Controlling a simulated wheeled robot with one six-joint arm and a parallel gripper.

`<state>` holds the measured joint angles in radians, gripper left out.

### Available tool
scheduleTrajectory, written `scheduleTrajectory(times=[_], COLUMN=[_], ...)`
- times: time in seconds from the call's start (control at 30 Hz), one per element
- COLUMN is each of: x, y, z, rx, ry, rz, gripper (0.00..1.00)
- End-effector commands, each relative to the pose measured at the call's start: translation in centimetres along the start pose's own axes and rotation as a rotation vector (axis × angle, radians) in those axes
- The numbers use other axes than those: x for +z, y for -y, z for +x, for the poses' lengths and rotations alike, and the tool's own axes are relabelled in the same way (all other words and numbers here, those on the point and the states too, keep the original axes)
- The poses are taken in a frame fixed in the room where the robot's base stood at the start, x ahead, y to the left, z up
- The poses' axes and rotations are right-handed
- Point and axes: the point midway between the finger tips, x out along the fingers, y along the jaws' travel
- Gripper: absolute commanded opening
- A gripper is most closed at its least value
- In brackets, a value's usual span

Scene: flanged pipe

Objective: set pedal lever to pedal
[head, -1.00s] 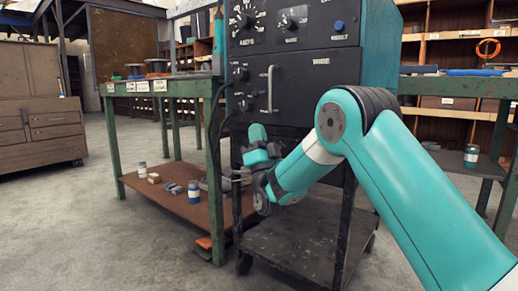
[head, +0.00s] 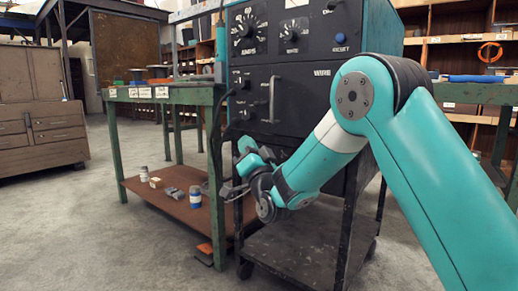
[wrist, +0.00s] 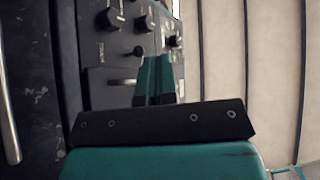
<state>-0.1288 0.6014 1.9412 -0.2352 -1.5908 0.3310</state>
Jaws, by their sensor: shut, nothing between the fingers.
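The black machine (head: 300,110) stands at the centre of the head view, with dials, knobs and a handle on its front. In the wrist view a small black lever with a round knob (wrist: 135,52) stands out from the panel (wrist: 97,60). No label there is readable, so I cannot tell for certain that it is the pedal lever. My gripper (head: 230,190) is at the machine's lower left front in the head view. In the wrist view its teal fingers (wrist: 157,62) are shut and empty, appearing just right of the round knob; contact cannot be told.
A green bench (head: 165,95) with a brown lower shelf (head: 170,205) stands left of the machine, bottles and small parts on it. A black cart shelf (head: 305,245) is below the machine. An orange-topped item (head: 205,248) lies on the floor. The floor at left is clear.

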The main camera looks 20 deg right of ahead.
Motion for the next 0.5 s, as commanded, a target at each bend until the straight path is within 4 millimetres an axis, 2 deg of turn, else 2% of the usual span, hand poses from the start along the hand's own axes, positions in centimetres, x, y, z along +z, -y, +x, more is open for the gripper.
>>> scheduleTrajectory(times=[0.03,0.1,0.17,0.23,0.37,0.5], x=[-1.1,-1.0,-0.8,-0.9,-2.0,-5.1], y=[2.3,4.4,6.3,8.7,13.0,17.2], z=[1.1,1.0,0.0,-1.8,-7.2,-14.9], rx=[0.022,0.059,0.079,0.09,0.082,0.035], ry=[0.115,0.302,0.469,0.666,1.034,1.424], rz=[0.002,-0.003,-0.011,-0.023,-0.056,-0.11], gripper=[0.0,0.0,0.0,0.0,0.0,0.0])
